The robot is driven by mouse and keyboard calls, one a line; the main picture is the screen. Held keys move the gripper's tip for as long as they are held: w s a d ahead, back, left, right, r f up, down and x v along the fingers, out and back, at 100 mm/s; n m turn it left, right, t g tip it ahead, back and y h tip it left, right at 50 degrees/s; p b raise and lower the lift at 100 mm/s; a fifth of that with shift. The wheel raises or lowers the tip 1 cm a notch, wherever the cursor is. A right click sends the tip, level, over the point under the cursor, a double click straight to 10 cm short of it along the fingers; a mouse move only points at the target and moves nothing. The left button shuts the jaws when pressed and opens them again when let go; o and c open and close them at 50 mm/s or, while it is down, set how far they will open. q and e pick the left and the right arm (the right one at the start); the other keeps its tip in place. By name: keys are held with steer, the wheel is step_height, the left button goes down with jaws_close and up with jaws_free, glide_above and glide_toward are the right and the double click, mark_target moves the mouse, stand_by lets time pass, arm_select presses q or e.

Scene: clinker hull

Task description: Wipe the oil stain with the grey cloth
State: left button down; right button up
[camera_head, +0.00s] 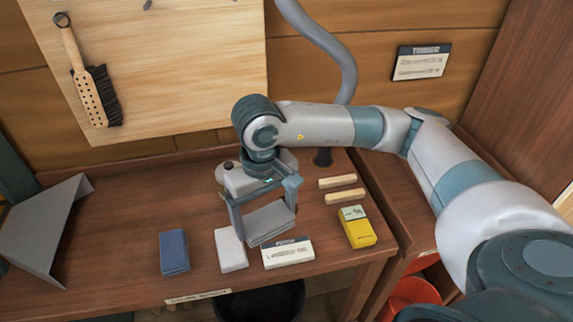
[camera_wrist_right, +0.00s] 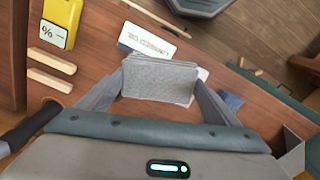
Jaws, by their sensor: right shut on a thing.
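My right gripper (camera_head: 265,216) is low over the workbench (camera_head: 115,235), pointing down. It is shut on the grey cloth (camera_head: 271,226), a folded pad that spans between its fingers. The cloth also shows in the right wrist view (camera_wrist_right: 160,80), between the two fingers. I cannot tell whether the cloth touches the bench top. No oil stain can be made out in either view; the cloth and gripper hide part of the bench. My left gripper is not in view.
A white block (camera_head: 230,250), a blue block (camera_head: 174,252) and a lettered white plate (camera_head: 288,253) lie near the front edge. A yellow box (camera_head: 358,228) and two wooden sticks (camera_head: 338,182) are right. A grey angled sheet (camera_head: 44,228) stands left. The bench's left-middle is clear.

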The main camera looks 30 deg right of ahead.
steer(key=w+d+f+m+p, duration=0.3)
steer(key=w+d, duration=0.9)
steer(key=w, duration=0.1)
steer(key=shift+w+d, duration=0.15)
steer(key=shift+w, duration=0.05)
